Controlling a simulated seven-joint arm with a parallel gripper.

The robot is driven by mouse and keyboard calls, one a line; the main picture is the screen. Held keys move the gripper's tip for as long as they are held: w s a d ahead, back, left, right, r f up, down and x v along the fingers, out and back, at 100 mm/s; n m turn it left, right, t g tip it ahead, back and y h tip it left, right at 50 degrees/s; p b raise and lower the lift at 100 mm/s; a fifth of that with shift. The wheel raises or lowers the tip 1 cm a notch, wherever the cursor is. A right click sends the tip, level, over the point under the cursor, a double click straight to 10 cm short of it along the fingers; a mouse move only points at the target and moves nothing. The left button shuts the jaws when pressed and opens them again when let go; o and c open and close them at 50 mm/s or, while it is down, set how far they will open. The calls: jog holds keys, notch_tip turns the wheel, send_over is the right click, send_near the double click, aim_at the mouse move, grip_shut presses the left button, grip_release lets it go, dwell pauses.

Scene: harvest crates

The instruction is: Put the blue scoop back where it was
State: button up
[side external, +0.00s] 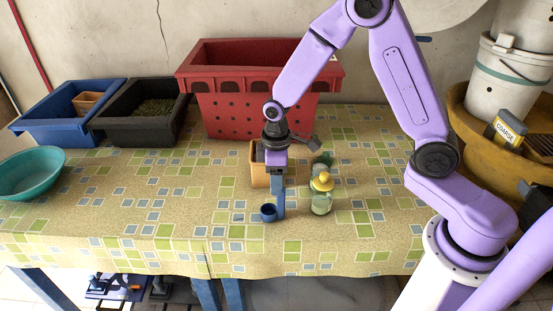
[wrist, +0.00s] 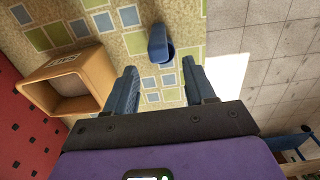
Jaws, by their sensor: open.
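The small blue scoop (side external: 268,213) rests on the patterned tablecloth near the table's front edge. In the wrist view the scoop (wrist: 158,46) lies beyond my fingertips, roughly in line with the gap between them. My gripper (side external: 280,212) points down with its blue fingers low over the cloth, just right of the scoop in the side view. In the wrist view my gripper (wrist: 161,82) has its fingers spread, with only cloth between them. I cannot tell whether a finger touches the scoop.
A tan box (side external: 258,172) stands behind my gripper, also in the wrist view (wrist: 92,70). A yellow-topped jar (side external: 321,202) stands close on the right. A red crate (side external: 225,118), black crate (side external: 135,126), blue crate (side external: 45,128) and teal bowl (side external: 30,178) stand farther off. Cloth left of the scoop is clear.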

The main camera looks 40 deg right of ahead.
notch_tip(320, 180, up, 7)
jog(key=s+d+r+n, duration=0.1)
jog(key=s+d+r, duration=0.1)
jog(key=s, duration=1.1)
jog(key=s+d+r+n, duration=0.2)
jog(key=s+r, duration=0.2)
jog(key=s, duration=0.9)
jog(key=shift+s+n, duration=0.25)
jog(key=shift+n, duration=0.05)
